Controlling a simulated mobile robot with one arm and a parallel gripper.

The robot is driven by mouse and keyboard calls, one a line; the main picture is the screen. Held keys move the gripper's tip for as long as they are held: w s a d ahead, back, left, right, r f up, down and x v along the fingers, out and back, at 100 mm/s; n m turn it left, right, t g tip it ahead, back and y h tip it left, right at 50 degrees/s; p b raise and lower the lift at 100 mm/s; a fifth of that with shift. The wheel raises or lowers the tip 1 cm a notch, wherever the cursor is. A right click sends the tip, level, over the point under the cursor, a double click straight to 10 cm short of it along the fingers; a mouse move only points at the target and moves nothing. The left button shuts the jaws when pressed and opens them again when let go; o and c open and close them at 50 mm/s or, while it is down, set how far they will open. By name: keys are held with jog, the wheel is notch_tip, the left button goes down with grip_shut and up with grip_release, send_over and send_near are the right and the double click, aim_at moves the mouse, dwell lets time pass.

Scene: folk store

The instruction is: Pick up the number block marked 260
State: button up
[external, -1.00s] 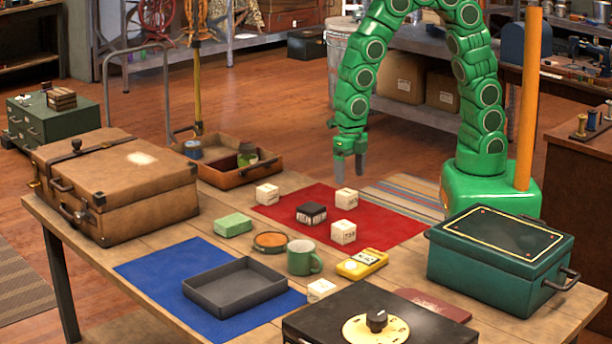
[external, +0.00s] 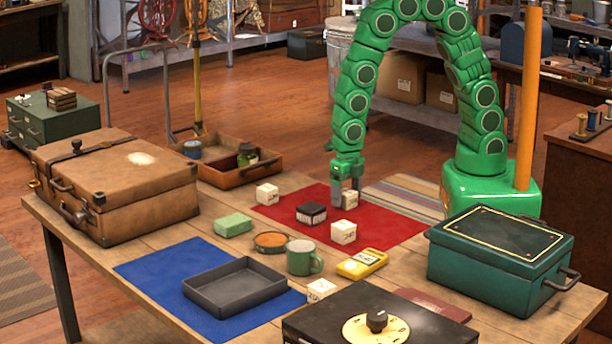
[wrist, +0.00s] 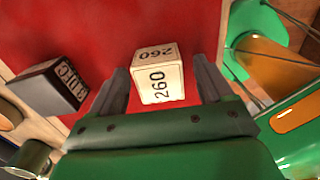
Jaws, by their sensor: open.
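The cream block marked 260 (wrist: 160,84) sits between the two fingers of my gripper (wrist: 160,88) in the wrist view, with 260 readable on two faces. In the external view this block (external: 350,198) stands on the red mat (external: 385,225), partly hidden by my gripper (external: 348,195). The fingers are open, one on each side of the block. A gap shows on both sides in the wrist view.
A dark block stamp (external: 311,213) lies left of the gripper, and another cream block (external: 343,232) is in front. A third cream block (external: 267,194) stands at the mat's left edge. A green mug (external: 303,257) and yellow meter (external: 362,264) stand nearer the front.

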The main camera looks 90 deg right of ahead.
jog(key=shift+f, duration=0.1)
jog(key=c, duration=1)
jog(key=shift+c, duration=0.2)
